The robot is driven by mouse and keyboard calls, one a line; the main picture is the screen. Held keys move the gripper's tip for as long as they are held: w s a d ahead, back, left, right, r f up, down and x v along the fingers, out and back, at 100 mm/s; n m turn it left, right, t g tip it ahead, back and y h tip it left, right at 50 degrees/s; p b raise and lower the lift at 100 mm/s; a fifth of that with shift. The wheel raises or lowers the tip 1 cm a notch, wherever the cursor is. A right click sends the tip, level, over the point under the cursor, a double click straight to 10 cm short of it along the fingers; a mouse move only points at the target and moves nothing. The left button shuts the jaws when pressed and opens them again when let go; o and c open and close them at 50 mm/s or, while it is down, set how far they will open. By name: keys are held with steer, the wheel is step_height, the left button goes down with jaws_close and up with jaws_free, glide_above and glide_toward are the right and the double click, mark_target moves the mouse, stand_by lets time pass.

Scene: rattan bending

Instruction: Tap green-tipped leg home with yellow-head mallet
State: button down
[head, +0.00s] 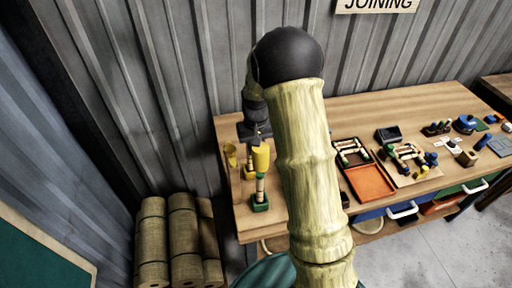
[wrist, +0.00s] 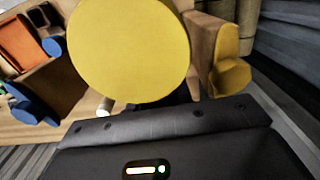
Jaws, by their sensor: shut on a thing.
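My gripper (head: 257,130) is above the left end of the bench, shut on the yellow-head mallet, though its fingers are mostly hidden. The mallet's yellow head (head: 261,158) hangs just below the gripper. In the wrist view the yellow head (wrist: 128,50) fills the upper middle as a large round face. A short pale upright leg (head: 260,187) stands in a green block (head: 260,204) directly below the mallet head. I cannot tell whether head and leg touch. A small pale end (wrist: 103,108) shows below the yellow head in the wrist view; its green tip is not clear.
A yellow cup-like piece (head: 230,154) stands at the bench's left end. An orange tray (head: 371,183) and a board with joined pieces (head: 408,166) lie to the right. My arm covers the bench's middle. Rolled mats (head: 150,240) stand on the floor at left.

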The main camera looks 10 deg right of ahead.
steer(key=shift+r+p, duration=1.7)
steer(key=shift+r, duration=0.85)
steer(key=shift+f, duration=0.1)
